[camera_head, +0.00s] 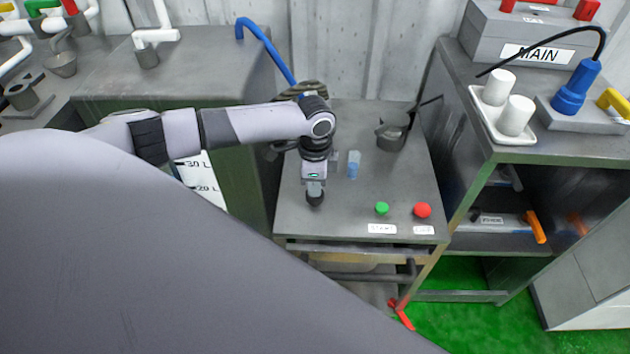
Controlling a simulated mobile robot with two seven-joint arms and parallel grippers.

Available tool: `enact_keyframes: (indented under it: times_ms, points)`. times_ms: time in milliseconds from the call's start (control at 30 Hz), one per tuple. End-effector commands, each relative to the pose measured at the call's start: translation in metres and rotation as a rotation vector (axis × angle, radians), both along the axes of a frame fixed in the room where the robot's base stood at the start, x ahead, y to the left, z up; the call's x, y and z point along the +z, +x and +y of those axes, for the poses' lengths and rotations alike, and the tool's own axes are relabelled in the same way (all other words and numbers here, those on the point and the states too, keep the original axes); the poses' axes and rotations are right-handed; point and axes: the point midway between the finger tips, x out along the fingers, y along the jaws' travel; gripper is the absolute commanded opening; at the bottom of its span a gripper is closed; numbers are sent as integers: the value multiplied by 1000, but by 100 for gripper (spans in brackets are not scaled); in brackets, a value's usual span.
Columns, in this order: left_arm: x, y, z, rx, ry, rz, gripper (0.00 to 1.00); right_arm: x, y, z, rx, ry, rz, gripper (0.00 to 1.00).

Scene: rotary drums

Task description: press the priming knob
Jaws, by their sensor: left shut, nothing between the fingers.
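A small dark round knob (315,200) stands near the front left of the grey metal counter; it appears to be the priming knob. My left arm reaches in from the left, and its gripper (314,188) points down over the knob. The fingers are shut with nothing between them. The fingertips overlap the knob's top in the picture; I cannot tell whether they touch it or whether it is pushed down. My right gripper is not in view.
A green button (382,208) and a red button (422,210) sit to the right on the counter (350,222). A small blue-tinted clear cup (353,165) stands close behind the gripper. A dark metal pot (391,136) is farther back. The counter's middle right is clear.

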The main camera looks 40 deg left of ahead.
Motion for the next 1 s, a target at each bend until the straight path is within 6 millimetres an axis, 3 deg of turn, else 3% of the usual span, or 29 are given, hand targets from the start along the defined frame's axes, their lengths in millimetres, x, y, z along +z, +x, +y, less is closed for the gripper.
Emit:
enact_keyframes:
  times_ms: [33, 233, 600, 800, 1000]
  points:
    - [11, -2, -1, 0, 0, 5, 0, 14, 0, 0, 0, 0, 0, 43]
    - [30, -3, -2, 2, 0, 0, 0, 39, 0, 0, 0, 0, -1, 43]
    - [106, -1, -1, 3, 1, -7, 0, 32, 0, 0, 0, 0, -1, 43]
    - [122, -1, -1, 3, 0, -4, 0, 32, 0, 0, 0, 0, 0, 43]
    - [124, -1, -1, 3, 0, -4, 0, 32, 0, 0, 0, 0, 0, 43]
